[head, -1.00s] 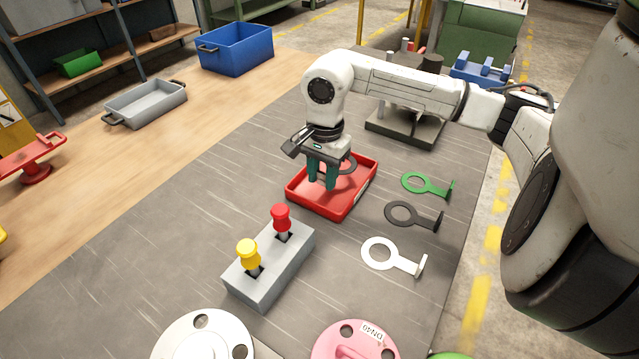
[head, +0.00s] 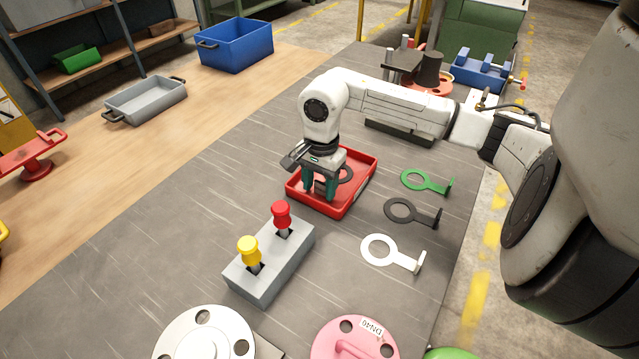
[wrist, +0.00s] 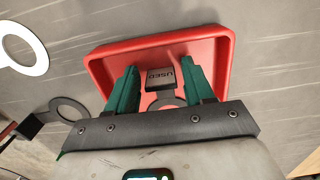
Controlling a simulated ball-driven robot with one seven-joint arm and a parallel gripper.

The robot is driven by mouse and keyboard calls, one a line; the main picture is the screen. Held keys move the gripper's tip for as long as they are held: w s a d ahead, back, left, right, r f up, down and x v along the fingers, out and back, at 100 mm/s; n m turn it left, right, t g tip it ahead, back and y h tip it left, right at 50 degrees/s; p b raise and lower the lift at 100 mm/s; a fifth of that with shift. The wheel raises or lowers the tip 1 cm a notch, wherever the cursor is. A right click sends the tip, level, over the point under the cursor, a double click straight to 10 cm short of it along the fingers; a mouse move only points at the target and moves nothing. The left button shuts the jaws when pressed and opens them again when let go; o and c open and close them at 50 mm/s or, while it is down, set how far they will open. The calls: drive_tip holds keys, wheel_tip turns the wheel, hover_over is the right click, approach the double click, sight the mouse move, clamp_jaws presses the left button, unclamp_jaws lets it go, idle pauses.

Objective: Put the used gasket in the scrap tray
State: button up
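The used gasket is a dark ring with a tab marked "USED" (wrist: 161,78); its ring (head: 347,174) shows beside my gripper in the head view. It appears to lie in the red scrap tray (head: 345,208), whose wall also shows in the wrist view (wrist: 225,60). My gripper (head: 320,195) is low inside the tray, pointing down. Its two green fingers (wrist: 159,88) stand apart on either side of the tab, with gaps visible. Part of the ring is hidden behind the gripper body in the wrist view.
Green (head: 428,182), dark (head: 412,212) and white (head: 392,252) ring gaskets with tabs lie right of the tray. A grey block (head: 270,262) with red and yellow knobs stands in front. White (head: 205,335) and pink (head: 355,340) flanges are nearest. The mat left of the tray is clear.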

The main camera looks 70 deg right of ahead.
drive_tip(key=shift+o, duration=0.5)
drive_tip(key=shift+r, duration=0.1)
drive_tip(key=shift+r+p, duration=0.15)
drive_tip(key=shift+p, duration=0.15)
wheel_tip(320, 180, up, 12)
drive_tip(key=b, duration=0.2)
drive_tip(key=shift+d, duration=0.35)
drive_tip(key=shift+s, duration=0.1)
idle(0.7)
